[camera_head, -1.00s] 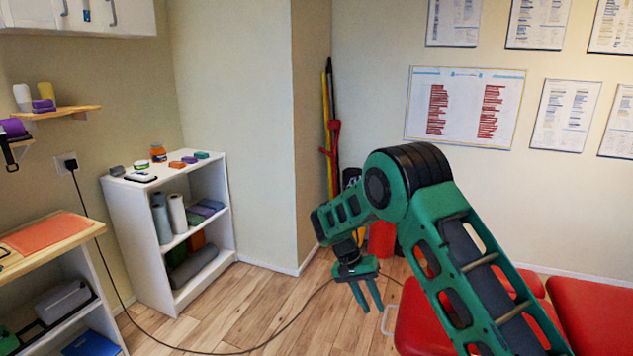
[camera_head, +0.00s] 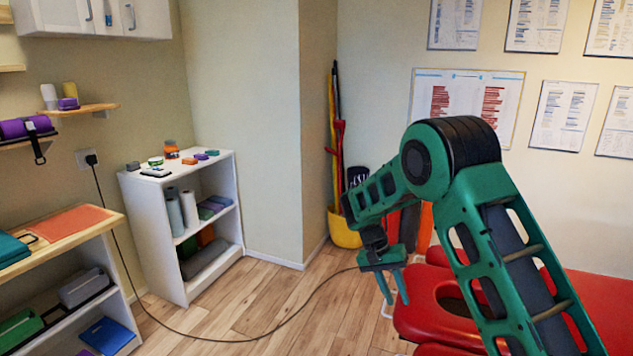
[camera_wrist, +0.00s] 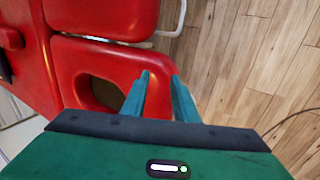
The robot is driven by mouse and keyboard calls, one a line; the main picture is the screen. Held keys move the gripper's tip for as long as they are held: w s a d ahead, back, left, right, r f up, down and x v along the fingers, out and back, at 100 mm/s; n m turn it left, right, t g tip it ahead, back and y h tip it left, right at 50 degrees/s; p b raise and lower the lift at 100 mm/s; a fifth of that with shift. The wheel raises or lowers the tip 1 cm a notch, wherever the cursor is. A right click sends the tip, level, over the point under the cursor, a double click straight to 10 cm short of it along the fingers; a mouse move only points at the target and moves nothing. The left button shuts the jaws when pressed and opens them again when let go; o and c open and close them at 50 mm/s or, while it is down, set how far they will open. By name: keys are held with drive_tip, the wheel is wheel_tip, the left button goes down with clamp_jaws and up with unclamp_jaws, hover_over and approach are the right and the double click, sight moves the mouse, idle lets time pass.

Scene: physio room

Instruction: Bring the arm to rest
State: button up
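My gripper (camera_head: 396,286) hangs at the end of my green arm, right of centre in the head view, with its fingers pointing down. It is empty, and a gap shows between its two fingers. In the wrist view the two teal fingers (camera_wrist: 161,95) stand apart with nothing between them. Beyond them are the red treatment table (camera_wrist: 105,55) and the wooden floor. The gripper is in the air beside the table's near end. I cannot tell the exact distance to the table.
The red treatment table (camera_head: 425,300) is at lower right, partly behind my arm. A white shelf unit (camera_head: 158,225) stands left of centre, and a wooden-topped bench (camera_head: 75,236) at far left. A yellow bucket (camera_head: 343,230) holds poles in the corner. A cable crosses the otherwise clear floor (camera_head: 270,300).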

drive_tip(key=s+d+r+m+y, duration=0.1)
drive_tip(key=s+d+r+y, duration=0.1)
drive_tip(key=s+d+r, duration=1.45)
drive_tip(key=s+d+t+y, duration=0.2)
drive_tip(key=s, duration=2.2)
drive_tip(key=shift+s+r+m+y, duration=0.3)
drive_tip(key=shift+s+r, duration=0.1)
drive_tip(key=shift+r, duration=0.05)
